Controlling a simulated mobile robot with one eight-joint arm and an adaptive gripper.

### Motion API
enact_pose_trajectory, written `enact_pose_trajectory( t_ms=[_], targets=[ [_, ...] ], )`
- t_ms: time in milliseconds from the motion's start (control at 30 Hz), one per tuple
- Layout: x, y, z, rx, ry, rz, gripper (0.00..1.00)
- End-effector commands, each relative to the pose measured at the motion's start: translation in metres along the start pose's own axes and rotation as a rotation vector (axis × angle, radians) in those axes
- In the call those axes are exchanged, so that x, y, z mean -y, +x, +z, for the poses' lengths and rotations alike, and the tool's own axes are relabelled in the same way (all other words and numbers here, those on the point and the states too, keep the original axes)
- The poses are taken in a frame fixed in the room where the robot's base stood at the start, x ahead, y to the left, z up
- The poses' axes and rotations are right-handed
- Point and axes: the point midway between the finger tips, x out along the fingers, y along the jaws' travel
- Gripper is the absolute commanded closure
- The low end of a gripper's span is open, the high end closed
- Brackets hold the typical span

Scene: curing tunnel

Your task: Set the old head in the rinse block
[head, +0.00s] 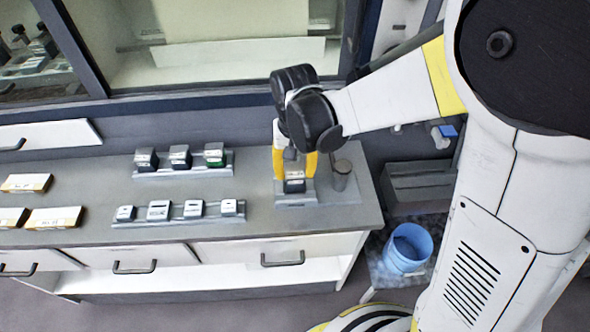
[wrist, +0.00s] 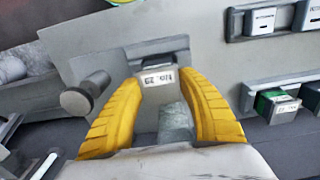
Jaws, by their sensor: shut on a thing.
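My gripper (head: 296,165) points down at the right end of the counter. In the wrist view its two yellow fingers (wrist: 160,115) are closed around the sides of a grey head (wrist: 158,80) with a white printed label. This held head also shows between the fingertips in the head view (head: 294,186), low over a grey block (head: 297,201), which I take for the rinse block. The block's edge shows behind the head in the wrist view (wrist: 158,47). The head looks upright. I cannot tell whether it touches the block, because the fingers hide part of the contact.
A front rack (head: 178,220) holds several small heads. Boxes (head: 54,218) lie at left. A blue bucket (head: 407,248) stands beside the counter.

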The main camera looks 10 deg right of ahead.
Motion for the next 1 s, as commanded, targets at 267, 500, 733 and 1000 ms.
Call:
enact_pose_trajectory(
  t_ms=[267, 500, 733, 1000],
  targets=[
    [0.0, 0.005, 0.0, 0.0, 0.0, 0.0, 0.91],
    [0.0, 0.008, 0.0, 0.0, 0.0, 0.0, 0.91],
    [0.0, 0.012, 0.0, 0.0, 0.0, 0.0, 0.91],
    [0.0, 0.014, 0.0, 0.0, 0.0, 0.0, 0.4]
  ],
)
